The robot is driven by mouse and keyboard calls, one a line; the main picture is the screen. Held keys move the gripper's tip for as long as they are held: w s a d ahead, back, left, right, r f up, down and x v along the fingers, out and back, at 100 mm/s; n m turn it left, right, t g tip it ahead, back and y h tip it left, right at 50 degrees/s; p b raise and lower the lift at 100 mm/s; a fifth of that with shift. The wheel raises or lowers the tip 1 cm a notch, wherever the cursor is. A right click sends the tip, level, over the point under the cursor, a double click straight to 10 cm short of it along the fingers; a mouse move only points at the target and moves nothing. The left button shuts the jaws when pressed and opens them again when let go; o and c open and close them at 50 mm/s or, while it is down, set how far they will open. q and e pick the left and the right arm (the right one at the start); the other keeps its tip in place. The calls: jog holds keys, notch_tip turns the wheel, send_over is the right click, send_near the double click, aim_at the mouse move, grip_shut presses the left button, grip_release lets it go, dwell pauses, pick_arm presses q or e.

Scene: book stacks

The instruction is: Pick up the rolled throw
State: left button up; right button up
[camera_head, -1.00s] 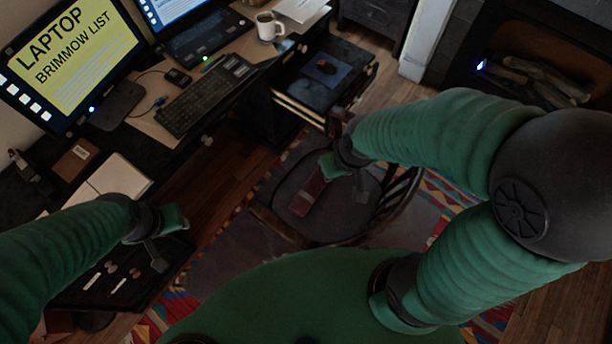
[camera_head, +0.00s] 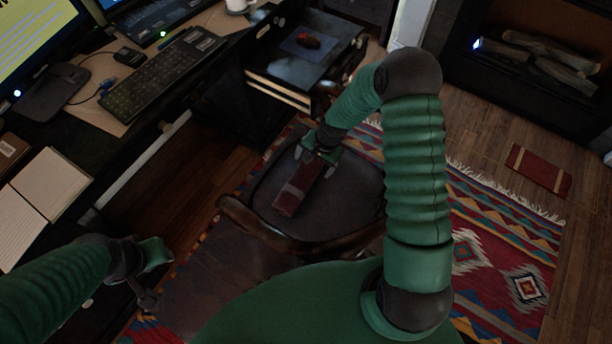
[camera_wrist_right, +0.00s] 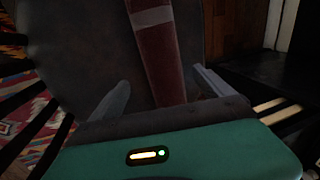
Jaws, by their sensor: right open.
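The rolled throw (camera_head: 299,189) is a dark red, long piece with a pale grey band. It lies on the dark seat of the wooden chair (camera_head: 269,238). My right gripper (camera_head: 318,162) is over the far end of the throw, with its fingers apart. In the right wrist view the throw (camera_wrist_right: 156,48) runs from the top edge down between the two open fingers of my right gripper (camera_wrist_right: 161,88), with gaps on both sides. Its near end is hidden by the gripper body. My left gripper (camera_head: 150,280) is at lower left, away from the throw; its jaws are unclear.
The desk with keyboard (camera_head: 162,74), open notebook (camera_head: 50,184) and monitors is at left. An open drawer (camera_head: 280,93) stands beyond the chair. A flat red piece (camera_head: 539,170) lies on the floor by the fireplace (camera_head: 535,55). A patterned rug (camera_head: 500,260) lies under the chair.

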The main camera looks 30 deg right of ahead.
aim_at(307, 171)
jog(key=x, duration=0.4)
jog(key=shift+a+f+b, duration=0.3)
jog(key=shift+a+f, duration=0.05)
jog(key=shift+w+f, duration=0.1)
jog(key=shift+f, duration=0.15)
jog(key=x, duration=0.1)
jog(key=b+x, duration=0.1)
jog(key=x, duration=0.3)
jog(key=shift+d+f, duration=0.2)
jog(key=shift+d, duration=0.1)
jog(key=shift+a+r, duration=0.15)
jog(key=shift+a, duration=0.1)
jog(key=shift+c, duration=0.3)
jog(key=c, duration=0.5)
jog(key=shift+d, duration=0.15)
jog(key=c, duration=0.7)
pick_arm(q)
jog(key=f, duration=0.3)
jog(key=shift+a+f, duration=0.25)
jog(key=shift+a, duration=0.05)
pick_arm(e)
jog(key=shift+c, duration=1.1)
